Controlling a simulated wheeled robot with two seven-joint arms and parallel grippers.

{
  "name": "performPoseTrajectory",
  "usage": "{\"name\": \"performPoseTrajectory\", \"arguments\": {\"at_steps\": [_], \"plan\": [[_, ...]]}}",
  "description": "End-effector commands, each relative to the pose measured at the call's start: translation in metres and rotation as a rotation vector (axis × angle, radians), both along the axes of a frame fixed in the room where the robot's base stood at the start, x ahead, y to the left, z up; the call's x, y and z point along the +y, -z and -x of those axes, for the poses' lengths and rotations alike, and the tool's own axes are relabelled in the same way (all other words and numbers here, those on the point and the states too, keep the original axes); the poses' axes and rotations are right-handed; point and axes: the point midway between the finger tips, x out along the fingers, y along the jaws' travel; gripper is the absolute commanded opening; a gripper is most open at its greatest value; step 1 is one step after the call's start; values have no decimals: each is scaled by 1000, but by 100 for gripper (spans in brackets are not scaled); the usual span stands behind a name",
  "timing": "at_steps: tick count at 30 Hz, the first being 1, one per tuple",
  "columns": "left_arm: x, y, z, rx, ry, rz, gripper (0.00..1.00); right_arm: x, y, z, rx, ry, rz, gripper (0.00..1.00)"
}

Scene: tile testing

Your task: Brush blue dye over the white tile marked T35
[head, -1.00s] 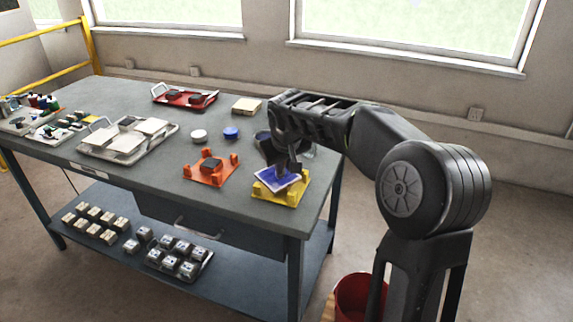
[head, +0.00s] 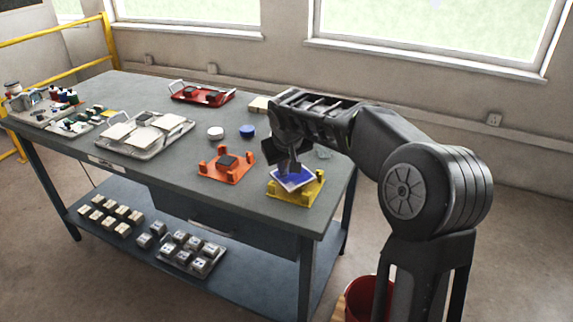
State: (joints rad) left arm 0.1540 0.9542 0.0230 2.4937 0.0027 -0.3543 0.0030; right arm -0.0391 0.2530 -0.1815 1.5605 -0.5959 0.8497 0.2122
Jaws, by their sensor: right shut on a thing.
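A tile with a blue face and pale edges (head: 297,180) is at the yellow holder (head: 309,195) near the table's right front corner. It looks tilted and turned relative to the holder; I cannot tell whether it touches it. My right gripper (head: 288,168) comes down onto the tile and appears shut on its upper part. No marking on the tile is readable. A small round pot with blue in it (head: 247,131) and a white round one (head: 216,133) stand behind. No brush is clearly visible. My left gripper is out of view.
An orange holder with a dark block (head: 226,176) stands left of the yellow one. A metal tray with white tiles (head: 128,149), a red tray (head: 176,93) and a cluttered tray (head: 28,117) lie further off. A red bucket (head: 360,298) stands on the floor.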

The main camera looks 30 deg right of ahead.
Motion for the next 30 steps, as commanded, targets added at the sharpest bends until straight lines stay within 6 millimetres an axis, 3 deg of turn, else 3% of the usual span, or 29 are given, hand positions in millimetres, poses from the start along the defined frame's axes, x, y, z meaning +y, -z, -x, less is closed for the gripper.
{"name": "performPoseTrajectory", "arguments": {"at_steps": [15,30], "plan": [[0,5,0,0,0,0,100,-30,1,20,0,2,0,0],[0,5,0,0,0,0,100,-36,2,24,4,2,0,0]]}}
